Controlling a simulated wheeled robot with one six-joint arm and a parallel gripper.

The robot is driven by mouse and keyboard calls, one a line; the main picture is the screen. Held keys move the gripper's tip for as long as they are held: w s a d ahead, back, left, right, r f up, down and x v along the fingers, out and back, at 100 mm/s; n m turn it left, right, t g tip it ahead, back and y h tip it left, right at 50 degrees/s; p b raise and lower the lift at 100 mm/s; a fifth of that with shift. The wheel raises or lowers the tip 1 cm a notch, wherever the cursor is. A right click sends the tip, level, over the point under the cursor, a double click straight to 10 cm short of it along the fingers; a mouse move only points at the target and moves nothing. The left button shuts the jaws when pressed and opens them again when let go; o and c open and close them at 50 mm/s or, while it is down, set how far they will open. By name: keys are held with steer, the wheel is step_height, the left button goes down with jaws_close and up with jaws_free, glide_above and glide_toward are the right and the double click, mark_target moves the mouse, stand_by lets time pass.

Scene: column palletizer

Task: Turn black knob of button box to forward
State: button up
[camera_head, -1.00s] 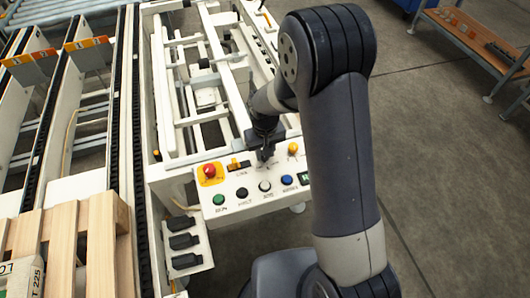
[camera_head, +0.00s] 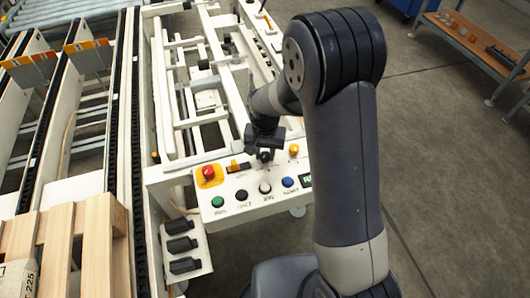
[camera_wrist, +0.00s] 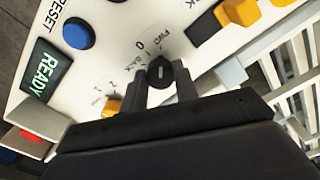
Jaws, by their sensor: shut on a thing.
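The button box (camera_head: 232,206) is a white panel on the front of the machine, seen under my arm in the head view. Its black knob (camera_wrist: 160,72) has a white pointer line and shows in the wrist view, with printed labels FWD, 0 and BACK around it. The line runs nearly upright in that picture, roughly toward FWD and 0; I cannot tell its exact setting. My gripper (camera_wrist: 162,82) is shut on the knob, one finger on each side. In the head view my gripper (camera_head: 266,154) hides the knob.
A red emergency button (camera_head: 208,172) on a yellow plate is at the box's left. Green, black, white and blue buttons (camera_head: 288,182) line its front. A green READY display (camera_wrist: 43,71) and an orange-yellow knob (camera_wrist: 110,106) are near my gripper. A wooden pallet (camera_head: 95,245) stands lower left.

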mark_target(265, 155)
steer(key=o, duration=1)
steer(key=shift+c, duration=0.2)
step_height(265, 155, up, 11)
steer(key=shift+f, duration=0.1)
step_height(265, 155, down, 11)
steer(key=shift+r, duration=0.1)
stand_by(0.5)
steer(key=shift+r, duration=0.1)
stand_by(0.4)
